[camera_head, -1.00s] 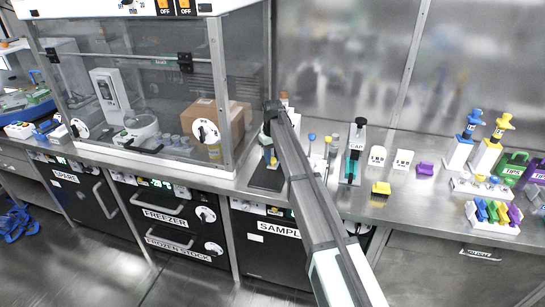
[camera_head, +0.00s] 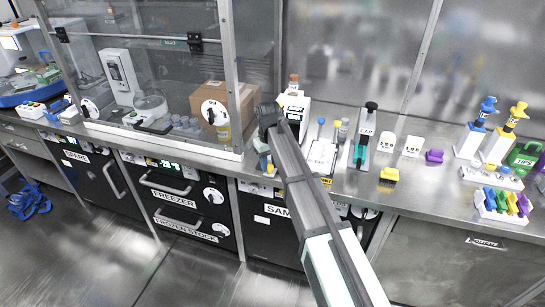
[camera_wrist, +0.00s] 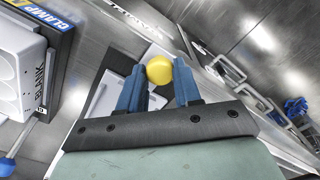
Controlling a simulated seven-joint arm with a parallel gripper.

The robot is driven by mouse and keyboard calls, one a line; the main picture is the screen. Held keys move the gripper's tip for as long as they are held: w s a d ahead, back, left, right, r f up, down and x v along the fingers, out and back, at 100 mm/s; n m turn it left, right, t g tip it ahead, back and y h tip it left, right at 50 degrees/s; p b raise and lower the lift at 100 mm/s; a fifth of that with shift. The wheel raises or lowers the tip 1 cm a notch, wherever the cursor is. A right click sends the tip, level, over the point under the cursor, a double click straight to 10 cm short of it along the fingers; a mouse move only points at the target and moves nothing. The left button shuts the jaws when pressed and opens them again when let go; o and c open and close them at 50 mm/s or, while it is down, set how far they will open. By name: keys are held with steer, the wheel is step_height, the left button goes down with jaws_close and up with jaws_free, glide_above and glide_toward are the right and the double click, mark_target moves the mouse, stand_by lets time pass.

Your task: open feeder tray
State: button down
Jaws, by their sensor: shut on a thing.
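My gripper (camera_wrist: 159,76) has two blue fingers closed on a round yellow knob (camera_wrist: 159,69) in the wrist view. Behind the knob is a dark plate with a pale panel (camera_wrist: 105,98), partly covered by the fingers; I cannot tell for sure whether it is the feeder tray. In the head view a white device with a dark label (camera_head: 294,106) stands at the back of the bench, just beyond the end of my arm. My gripper (camera_head: 264,152) is low in front of it, mostly hidden by my arm. How far any tray is out cannot be told.
The glass enclosure (camera_head: 150,70) stands close on the left. Right of my arm are a black-and-teal stand (camera_head: 364,137), white blocks (camera_head: 386,142) and a yellow block (camera_head: 389,175). A white block marked BLANK (camera_wrist: 18,65) is left in the wrist view.

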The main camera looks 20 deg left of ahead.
steer(key=c, duration=0.8)
jaws_free()
steer(key=shift+w, duration=0.1)
step_height(320, 180, up, 14)
steer(key=shift+f, duration=0.1)
